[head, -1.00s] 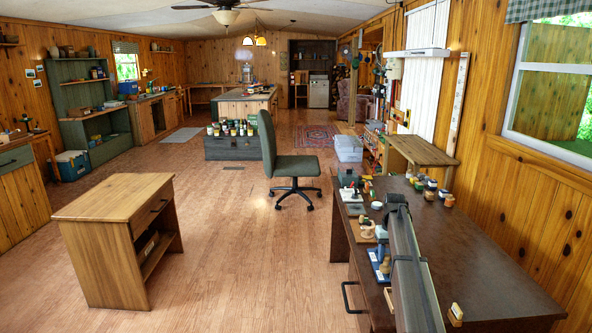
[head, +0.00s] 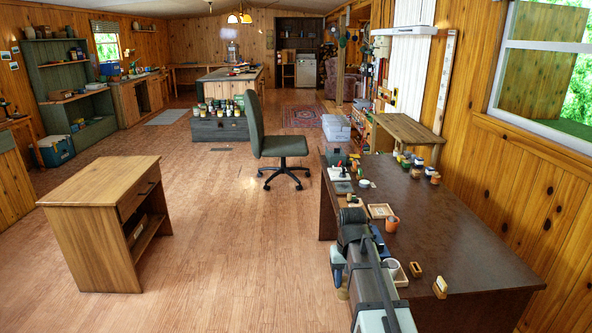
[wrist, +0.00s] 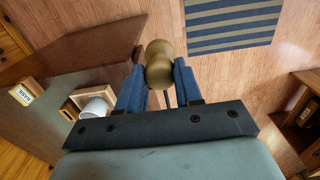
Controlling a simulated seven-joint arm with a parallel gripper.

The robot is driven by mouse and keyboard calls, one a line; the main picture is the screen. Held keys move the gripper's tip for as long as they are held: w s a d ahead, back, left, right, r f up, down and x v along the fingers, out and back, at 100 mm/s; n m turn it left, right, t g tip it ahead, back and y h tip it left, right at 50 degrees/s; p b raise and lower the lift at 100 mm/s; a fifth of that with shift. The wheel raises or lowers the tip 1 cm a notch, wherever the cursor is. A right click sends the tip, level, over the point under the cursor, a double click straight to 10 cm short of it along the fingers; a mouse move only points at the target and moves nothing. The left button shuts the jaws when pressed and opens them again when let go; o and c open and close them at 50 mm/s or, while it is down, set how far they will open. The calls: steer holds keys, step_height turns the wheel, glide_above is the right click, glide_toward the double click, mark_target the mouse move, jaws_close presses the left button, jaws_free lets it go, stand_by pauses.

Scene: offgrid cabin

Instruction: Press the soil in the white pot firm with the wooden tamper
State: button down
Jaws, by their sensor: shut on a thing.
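The wooden tamper (wrist: 158,50), a rounded tan piece with a narrow waist, is between the blue fingers of my gripper (wrist: 159,72) in the wrist view. My gripper is shut on it. In the head view the gripper (head: 339,268) is just left of the dark desk's edge, and a little of the tamper (head: 342,293) shows below it. The white pot (head: 393,266) stands on the desk, right of my arm and partly hidden by it. The pot (wrist: 95,107) also shows in the wrist view, left of the gripper. I cannot make out its soil.
Small labelled blocks (head: 416,269) (head: 440,287) stand right of the pot. A terracotta pot (head: 392,223) and a shallow wooden tray (head: 380,211) are farther back. The desk's right side (head: 450,225) is clear. A striped mat (wrist: 235,22) lies on the floor.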

steer(key=w+d+r, duration=0.2)
steer(key=w+d, duration=0.5)
steer(key=d, duration=0.2)
steer(key=w+d+r, duration=0.3)
steer(key=w+d, duration=0.3)
steer(key=d, duration=0.4)
steer(key=shift+w+d, duration=0.3)
steer(key=shift+w, duration=0.1)
steer(key=shift+f, duration=0.1)
steer(key=shift+f, duration=2.85)
steer(key=shift+f, duration=0.55)
steer(key=shift+r, duration=0.1)
steer(key=shift+r, duration=1.95)
